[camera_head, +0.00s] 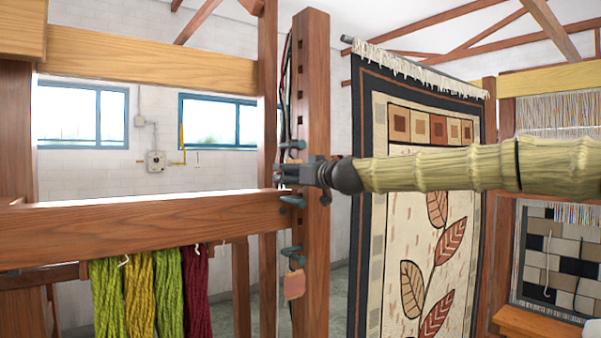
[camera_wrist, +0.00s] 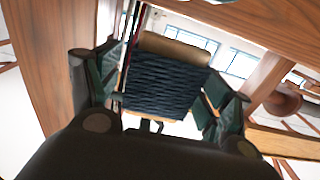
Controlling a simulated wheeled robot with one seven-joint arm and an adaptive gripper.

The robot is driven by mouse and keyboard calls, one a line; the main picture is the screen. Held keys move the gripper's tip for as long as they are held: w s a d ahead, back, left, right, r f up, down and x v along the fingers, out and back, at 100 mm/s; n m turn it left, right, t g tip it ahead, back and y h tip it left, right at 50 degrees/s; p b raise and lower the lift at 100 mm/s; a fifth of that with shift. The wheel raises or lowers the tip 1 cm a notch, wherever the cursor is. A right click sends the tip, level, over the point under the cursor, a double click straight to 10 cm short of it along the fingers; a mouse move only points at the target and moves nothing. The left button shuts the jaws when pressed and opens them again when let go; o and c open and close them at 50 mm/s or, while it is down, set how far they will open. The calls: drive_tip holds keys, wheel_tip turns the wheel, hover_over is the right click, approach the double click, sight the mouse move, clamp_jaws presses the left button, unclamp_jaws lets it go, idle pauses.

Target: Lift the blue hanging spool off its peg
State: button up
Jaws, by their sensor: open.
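The blue spool (camera_wrist: 162,85) shows in the wrist view as a dark navy wound bundle with a tan rounded end (camera_wrist: 175,48). It lies between the two fingers of my gripper (camera_wrist: 168,88), which are open on either side of it. I cannot tell whether either finger touches it. In the camera_head view my gripper (camera_head: 292,174) is at the wooden post (camera_head: 313,240), among its dark teal pegs (camera_head: 291,250). The spool cannot be made out there, and the peg that bears it is not clearly visible in either view.
A wooden crossbeam (camera_head: 150,228) runs left of the post, with green, yellow and dark red skeins (camera_head: 140,295) hanging below it. Dark cords (camera_head: 285,85) hang beside the post above my gripper. A patterned rug (camera_head: 420,230) hangs to the right, behind my arm.

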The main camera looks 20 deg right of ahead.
drive_tip(key=c, duration=1.1)
drive_tip(key=shift+d, duration=0.1)
drive_tip(key=shift+c, duration=0.2)
drive_tip(key=shift+r, duration=0.1)
